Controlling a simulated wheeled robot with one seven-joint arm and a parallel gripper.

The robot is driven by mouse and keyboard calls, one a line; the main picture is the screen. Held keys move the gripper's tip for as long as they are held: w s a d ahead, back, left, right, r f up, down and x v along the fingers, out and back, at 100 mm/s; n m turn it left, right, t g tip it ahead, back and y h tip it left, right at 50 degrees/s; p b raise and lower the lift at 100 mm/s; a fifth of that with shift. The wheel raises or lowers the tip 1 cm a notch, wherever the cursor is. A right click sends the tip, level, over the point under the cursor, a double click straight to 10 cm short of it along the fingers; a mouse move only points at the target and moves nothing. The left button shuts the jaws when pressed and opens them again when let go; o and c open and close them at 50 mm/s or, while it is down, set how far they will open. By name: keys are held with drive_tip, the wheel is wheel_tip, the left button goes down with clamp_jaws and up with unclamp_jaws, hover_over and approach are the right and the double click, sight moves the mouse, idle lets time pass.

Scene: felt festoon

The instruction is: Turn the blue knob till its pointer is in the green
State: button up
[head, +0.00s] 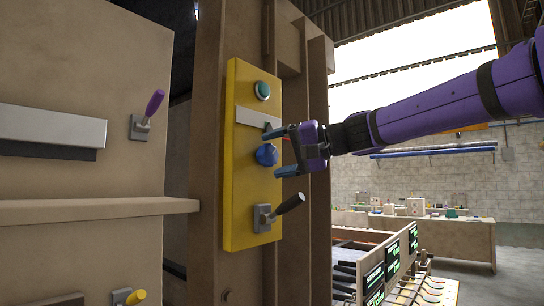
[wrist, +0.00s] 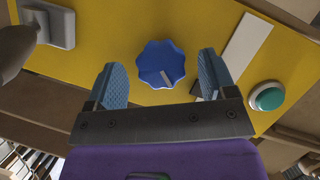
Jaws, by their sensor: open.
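The blue knob (head: 266,155) sits on a yellow panel (head: 240,185) fixed to a tan post. In the wrist view the scalloped knob (wrist: 160,64) carries a short pale pointer mark that slants toward its lower edge. My gripper (head: 283,151) is open, its blue fingers apart on either side of the knob. In the wrist view the fingers (wrist: 161,80) stand left and right of the knob with gaps, and nothing is between them but the knob ahead. I see no green zone around the knob; part of the panel is hidden by the gripper.
On the same panel a green button (head: 262,91) is above the knob, with a pale strip (head: 250,117) between them. A black-handled lever (head: 280,212) is below. A purple-handled lever (head: 148,110) is on the cabinet at left. Free room lies right of the panel.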

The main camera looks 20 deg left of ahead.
drive_tip(key=d+r, duration=0.1)
drive_tip(key=d, duration=0.8)
drive_tip(key=shift+s+r, duration=0.2)
drive_tip(key=shift+r, duration=0.1)
drive_tip(key=s+d+f+m+t+h, duration=0.1)
drive_tip(key=s+d+f+h, duration=0.4)
drive_tip(key=d, duration=0.8)
drive_tip(key=s+d+f+m+t+h, duration=0.2)
drive_tip(key=s+d+f+h, duration=0.3)
drive_tip(key=s+d+f, duration=0.6)
drive_tip(key=s+d+f+m+t+h, duration=0.1)
drive_tip(key=s+d+f+h, duration=0.5)
drive_tip(key=s+d+f, duration=0.3)
drive_tip(key=d+f, duration=0.4)
drive_tip(key=d, duration=0.1)
drive_tip(key=shift+d+f+m+t, duration=0.3)
drive_tip(key=shift+f+m, duration=0.05)
drive_tip(key=shift+m, duration=0.05)
